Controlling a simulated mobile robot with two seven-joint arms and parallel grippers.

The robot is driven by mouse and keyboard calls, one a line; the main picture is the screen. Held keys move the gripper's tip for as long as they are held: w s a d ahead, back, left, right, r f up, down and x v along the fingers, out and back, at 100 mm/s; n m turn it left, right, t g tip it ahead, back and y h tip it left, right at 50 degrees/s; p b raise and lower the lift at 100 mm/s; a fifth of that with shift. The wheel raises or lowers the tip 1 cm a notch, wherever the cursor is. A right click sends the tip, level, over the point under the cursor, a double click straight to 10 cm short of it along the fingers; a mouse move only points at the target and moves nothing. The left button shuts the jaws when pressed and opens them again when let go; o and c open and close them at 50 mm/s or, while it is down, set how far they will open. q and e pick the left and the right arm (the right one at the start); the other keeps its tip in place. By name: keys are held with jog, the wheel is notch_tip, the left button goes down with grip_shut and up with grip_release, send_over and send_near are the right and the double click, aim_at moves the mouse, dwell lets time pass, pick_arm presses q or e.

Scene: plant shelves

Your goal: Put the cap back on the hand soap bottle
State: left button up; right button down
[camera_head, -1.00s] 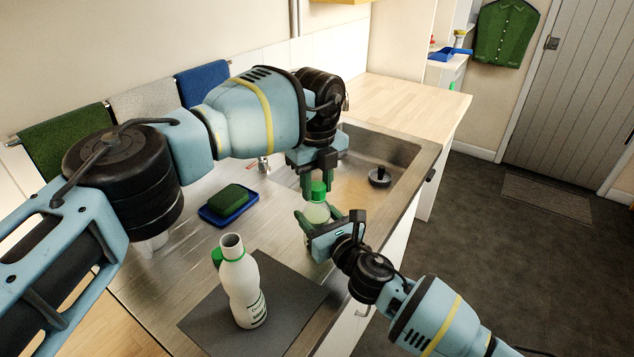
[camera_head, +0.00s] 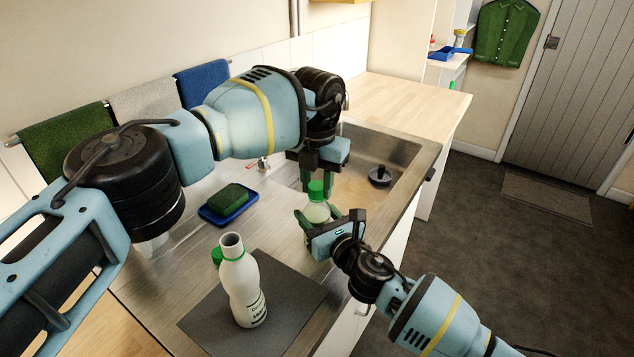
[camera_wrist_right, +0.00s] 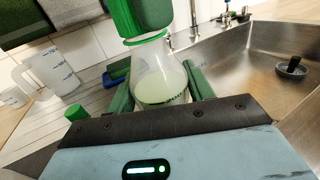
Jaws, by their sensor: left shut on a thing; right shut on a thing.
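A clear bottle (camera_head: 317,213) with pale liquid stands by the sink, between the fingers of my right gripper (camera_head: 318,222). My right gripper is shut on it; the bottle also shows in the right wrist view (camera_wrist_right: 160,82). A green cap (camera_head: 317,189) is at the top of its neck, with a green ring below it in the right wrist view (camera_wrist_right: 138,20). My left gripper (camera_head: 318,180) points down from above and is shut on this cap. I cannot tell whether the cap is fully seated. Which bottle is the hand soap is not readable.
A white open-topped bottle (camera_head: 243,285) stands on a dark mat (camera_head: 205,322), with another green cap (camera_head: 216,257) beside it. A blue dish (camera_head: 226,213) holds a green sponge (camera_head: 228,196). A black plug (camera_head: 380,176) lies in the sink (camera_head: 362,192). Jugs (camera_wrist_right: 52,72) stand behind.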

pick_arm(q)
jog(key=m, duration=0.5)
pick_arm(e)
jog(key=shift+f, duration=0.1)
pick_arm(q)
jog(key=m, duration=0.4)
jog(key=o, duration=1.2)
jog(key=shift+c, duration=0.2)
notch_tip(320, 180, up, 12)
pick_arm(e)
jog(key=shift+c, duration=2.4)
grip_release()
